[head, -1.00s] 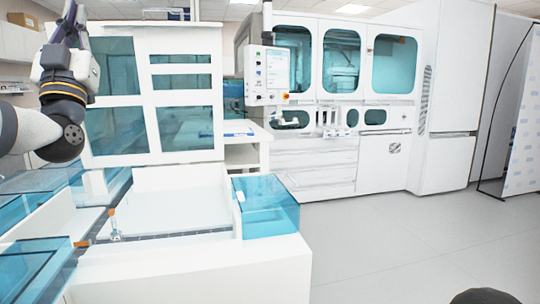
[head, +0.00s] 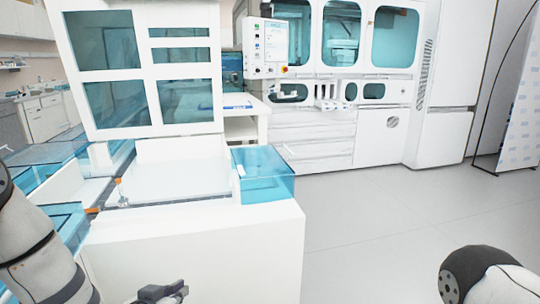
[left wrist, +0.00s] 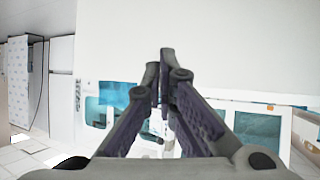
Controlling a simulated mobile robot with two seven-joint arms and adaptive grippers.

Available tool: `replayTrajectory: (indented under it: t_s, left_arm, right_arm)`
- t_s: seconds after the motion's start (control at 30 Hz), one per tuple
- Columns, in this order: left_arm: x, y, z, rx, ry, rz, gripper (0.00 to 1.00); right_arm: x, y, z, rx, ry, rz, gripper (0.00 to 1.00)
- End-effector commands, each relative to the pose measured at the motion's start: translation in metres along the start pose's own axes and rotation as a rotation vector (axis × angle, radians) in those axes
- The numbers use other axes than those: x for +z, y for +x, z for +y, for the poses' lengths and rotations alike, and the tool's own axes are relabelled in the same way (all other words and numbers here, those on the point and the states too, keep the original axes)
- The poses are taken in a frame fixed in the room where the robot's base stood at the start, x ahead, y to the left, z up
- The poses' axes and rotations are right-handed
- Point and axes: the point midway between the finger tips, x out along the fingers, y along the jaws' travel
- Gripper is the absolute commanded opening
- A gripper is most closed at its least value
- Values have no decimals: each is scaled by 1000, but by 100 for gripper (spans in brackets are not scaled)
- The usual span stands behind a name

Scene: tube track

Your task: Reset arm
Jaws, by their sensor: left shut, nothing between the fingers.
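My left gripper (head: 176,290) is low in the head view, in front of the white cabinet (head: 200,250) of the tube track. In the left wrist view its two fingers (left wrist: 160,78) meet at the tips with nothing between them. My left arm (head: 40,250) comes in at the lower left corner. A part of my right arm (head: 490,275) shows at the lower right corner; its gripper is out of view.
The track bench has a teal clear box (head: 263,175) and a small orange-tipped piece (head: 121,194) on it. A windowed white enclosure (head: 138,75) stands behind. A large white machine (head: 300,145) is further back. Grey floor (head: 370,220) is clear at the right.

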Motion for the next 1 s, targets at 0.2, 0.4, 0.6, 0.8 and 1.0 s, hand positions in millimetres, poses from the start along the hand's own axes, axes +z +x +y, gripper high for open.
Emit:
replayTrajectory:
  t_s: [0.2, 0.4, 0.6, 0.8, 1.0]
  left_arm:
    - [176, -80, 16, -1, -60, -484, 0]
    - [294, -204, 22, -54, -106, -923, 0]
    - [340, -304, 21, -119, -126, -1211, 0]
    - [347, -326, 20, -136, -131, -1272, 0]
    - [347, -325, 20, -134, -131, -1269, 0]
  right_arm:
    - [-3, -5, 0, -1, 0, 15, 0]
    - [-5, -9, 0, -1, 0, 26, 0]
    - [-7, -11, 0, -2, 1, 32, 0]
    - [-7, -11, 0, -2, 1, 33, 0]
    - [-6, -11, 0, -2, 1, 32, 0]
